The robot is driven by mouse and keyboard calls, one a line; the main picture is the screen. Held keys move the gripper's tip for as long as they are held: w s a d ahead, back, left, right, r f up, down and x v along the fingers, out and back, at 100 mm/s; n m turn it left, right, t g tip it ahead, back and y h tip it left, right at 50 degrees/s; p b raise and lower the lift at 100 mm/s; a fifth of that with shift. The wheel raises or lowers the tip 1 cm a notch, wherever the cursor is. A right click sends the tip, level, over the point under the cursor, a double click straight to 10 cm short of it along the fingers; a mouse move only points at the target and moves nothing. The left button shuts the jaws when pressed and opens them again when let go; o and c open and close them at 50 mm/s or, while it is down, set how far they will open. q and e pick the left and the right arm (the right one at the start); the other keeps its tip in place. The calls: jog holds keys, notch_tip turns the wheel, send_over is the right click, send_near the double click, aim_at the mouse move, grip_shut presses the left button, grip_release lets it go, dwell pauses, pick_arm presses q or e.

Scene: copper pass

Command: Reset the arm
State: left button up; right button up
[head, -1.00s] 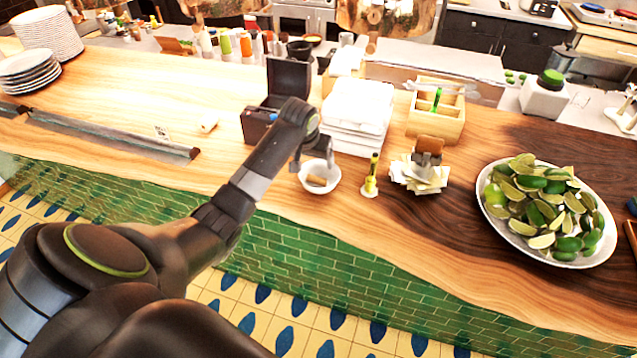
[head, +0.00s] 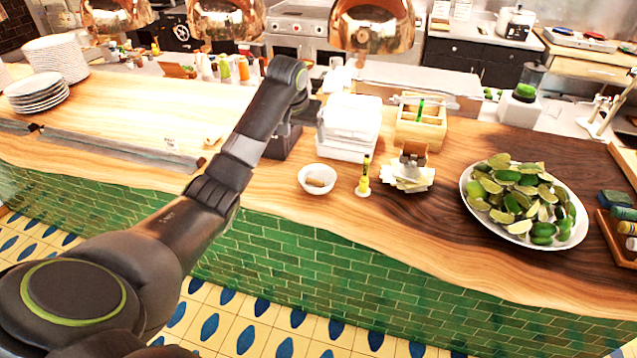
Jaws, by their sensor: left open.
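My left arm comes in from the lower left and reaches up over the wooden counter (head: 262,205). Its wrist bends at the top, and my left gripper (head: 303,104) is small and mostly hidden behind the wrist, in front of a dark box (head: 283,142). It is open, and nothing shows in it. It is above and apart from a white bowl (head: 316,187) that holds a small brown piece. My right gripper is not in view.
Right of the bowl are a yellow-green marker on a stand (head: 364,180), a paper stack (head: 408,180) and a plate of limes (head: 474,214). White containers (head: 347,130) and a wooden caddy (head: 421,128) stand behind. Copper lamps (head: 372,25) hang above. Plates (head: 37,95) stand far left.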

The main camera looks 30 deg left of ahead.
pick_arm(q)
jog(key=s+d+f+m, duration=0.1)
jog(key=s+d+f, duration=0.2)
jog(key=s+f, duration=0.65)
jog(key=s+d+f+m, duration=0.1)
jog(key=s+d+f, duration=0.2)
jog(key=s+f, duration=0.65)
jog(key=s+d+f, duration=0.1)
jog(key=s+d, duration=0.1)
jog(key=s, duration=1.1)
jog(key=s+d, duration=0.2)
jog(key=s, duration=1)
notch_tip(320, 180, down, 34)
jog(key=a+g+b, duration=0.2)
jog(key=b, duration=0.6)
jog(key=s+f+b, duration=0.3)
jog(key=s+f, duration=0.4)
jog(key=f, duration=0.3)
jog(key=s+d+f+g+b, duration=0.1)
jog(key=s+f+b, duration=0.2)
jog(key=s+f, duration=0.5)
notch_tip(320, 180, down, 3)
jog(key=shift+d+f, duration=0.1)
jog(key=shift+d, duration=0.15)
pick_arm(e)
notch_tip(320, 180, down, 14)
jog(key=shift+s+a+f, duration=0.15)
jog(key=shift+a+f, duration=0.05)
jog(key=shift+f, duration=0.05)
